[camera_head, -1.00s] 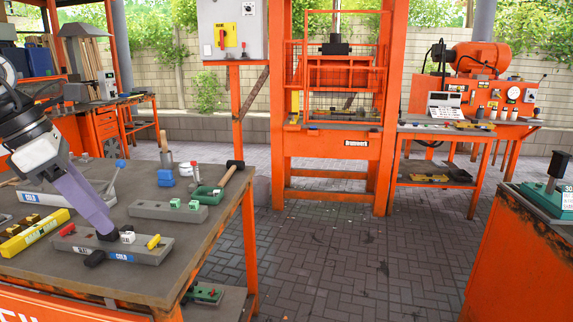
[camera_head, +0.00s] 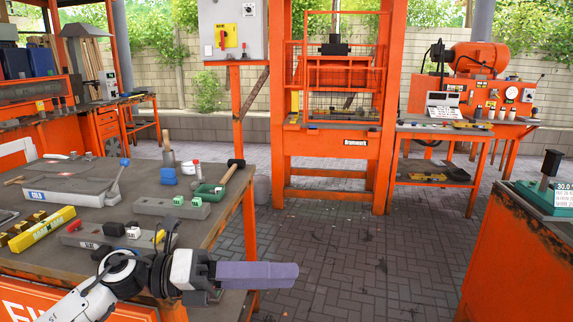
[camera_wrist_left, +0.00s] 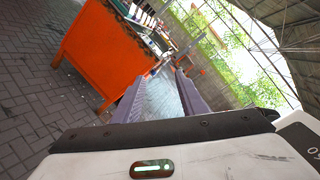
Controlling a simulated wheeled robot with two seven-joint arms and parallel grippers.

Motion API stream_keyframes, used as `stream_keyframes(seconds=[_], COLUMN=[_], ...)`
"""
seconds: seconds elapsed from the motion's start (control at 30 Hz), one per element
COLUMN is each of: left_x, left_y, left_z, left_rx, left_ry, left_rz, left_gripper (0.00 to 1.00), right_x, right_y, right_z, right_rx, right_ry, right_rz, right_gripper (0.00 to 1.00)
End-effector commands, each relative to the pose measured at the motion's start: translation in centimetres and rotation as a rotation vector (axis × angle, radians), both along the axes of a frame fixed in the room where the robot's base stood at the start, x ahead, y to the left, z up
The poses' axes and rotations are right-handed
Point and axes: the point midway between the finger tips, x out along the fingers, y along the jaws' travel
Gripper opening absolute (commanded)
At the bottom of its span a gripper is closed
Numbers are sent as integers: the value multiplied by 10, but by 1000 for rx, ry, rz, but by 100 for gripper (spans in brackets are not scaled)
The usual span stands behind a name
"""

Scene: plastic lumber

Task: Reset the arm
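My left arm reaches in from the bottom left in the head view, in front of the near workbench (camera_head: 215,232). Its left gripper (camera_head: 296,272) points to the right, past the bench's right side and over the paved floor. My right gripper is not in view.
The bench also holds a yellow level (camera_head: 42,229), another grey block with green pieces (camera_head: 170,208), a blue piece (camera_head: 168,176) and a mallet (camera_head: 231,172). An orange press (camera_head: 335,150) stands behind. An orange cabinet (camera_head: 520,265) is at right. The middle floor is clear.

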Motion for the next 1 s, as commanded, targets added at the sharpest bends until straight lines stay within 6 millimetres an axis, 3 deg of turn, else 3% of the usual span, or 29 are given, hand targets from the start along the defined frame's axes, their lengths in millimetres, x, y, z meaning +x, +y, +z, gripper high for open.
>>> stream_keyframes(seconds=[0.1,0.17,0.27,0.37,0.47,0.57,0.7,0.83,1.0], left_x=[-1,3,12,15,4,-25,-86,-145,-195], left_y=[-13,-9,7,32,62,89,116,131,138], left_z=[-8,-16,-43,-87,-149,-215,-296,-347,-377], left_rx=[-271,-395,-585,-751,-892,-1002,-1101,-1151,-1177], left_ry=[262,402,655,921,1200,1461,1775,1993,2148], left_rz=[129,211,364,540,733,928,1178,1362,1498], left_gripper=[38,38,38,38,38,38,38,38,38], right_x=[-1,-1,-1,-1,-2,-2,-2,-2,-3], right_y=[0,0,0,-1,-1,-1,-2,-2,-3], right_z=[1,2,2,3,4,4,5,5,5], right_rx=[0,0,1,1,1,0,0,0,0], right_ry=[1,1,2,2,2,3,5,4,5], right_rz=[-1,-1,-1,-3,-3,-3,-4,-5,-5], right_gripper=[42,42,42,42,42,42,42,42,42])
